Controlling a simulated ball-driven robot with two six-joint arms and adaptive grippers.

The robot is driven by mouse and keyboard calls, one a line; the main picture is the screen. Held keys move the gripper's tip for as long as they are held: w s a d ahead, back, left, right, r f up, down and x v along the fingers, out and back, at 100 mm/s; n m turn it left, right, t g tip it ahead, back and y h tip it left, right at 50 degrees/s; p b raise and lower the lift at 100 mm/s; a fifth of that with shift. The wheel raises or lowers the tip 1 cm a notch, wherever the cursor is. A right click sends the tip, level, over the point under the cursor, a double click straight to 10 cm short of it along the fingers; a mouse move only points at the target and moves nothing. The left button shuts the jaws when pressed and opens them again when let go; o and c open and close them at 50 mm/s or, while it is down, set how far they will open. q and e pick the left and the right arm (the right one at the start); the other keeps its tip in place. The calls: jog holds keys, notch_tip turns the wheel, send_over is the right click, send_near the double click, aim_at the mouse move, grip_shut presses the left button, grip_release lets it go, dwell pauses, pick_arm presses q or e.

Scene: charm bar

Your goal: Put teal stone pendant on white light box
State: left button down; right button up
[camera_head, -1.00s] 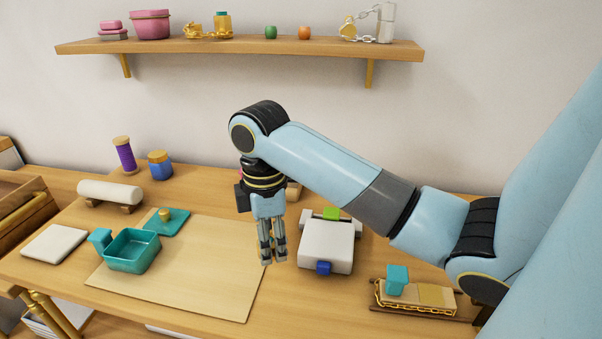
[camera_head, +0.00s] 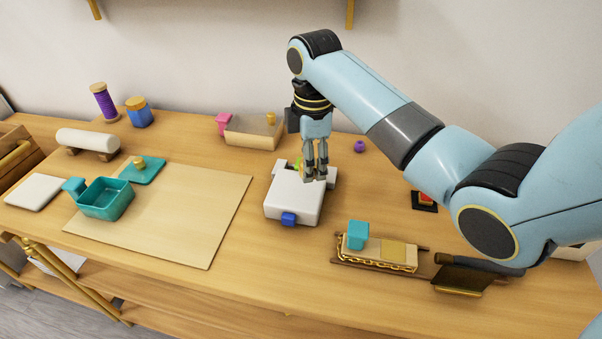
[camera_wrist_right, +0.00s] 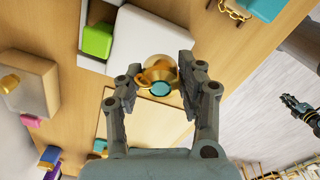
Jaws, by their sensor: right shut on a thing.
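The white light box (camera_head: 293,198) stands on the table, with a green block at its back and a blue block at its front; it also shows in the right wrist view (camera_wrist_right: 142,35). My right gripper (camera_head: 315,174) points down over the box's back right part. In the right wrist view, its fingers (camera_wrist_right: 160,88) are shut on the teal stone pendant (camera_wrist_right: 160,87), a gold piece with a round teal stone. The pendant is hardly visible in the head view. A dark jointed shape at the wrist view's right edge looks like my left gripper (camera_wrist_right: 298,106); its jaws are unclear.
A pale mat (camera_head: 165,225) lies left of the box, with a teal open tray (camera_head: 106,208) at its left edge. A wooden block with a teal cube (camera_head: 358,235) stands at the front right. A tan box (camera_head: 252,133) and a purple bead (camera_head: 360,146) lie behind.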

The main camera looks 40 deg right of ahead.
aim_at(298, 188)
jog(key=w+f, duration=0.1)
jog(key=w+a+f, duration=0.1)
jog(key=w, duration=0.1)
jog(key=shift+f, duration=2.05)
jog(key=shift+f, duration=0.1)
jog(key=o, duration=1.2)
jog(key=shift+c, duration=0.2)
notch_tip(298, 188, up, 12)
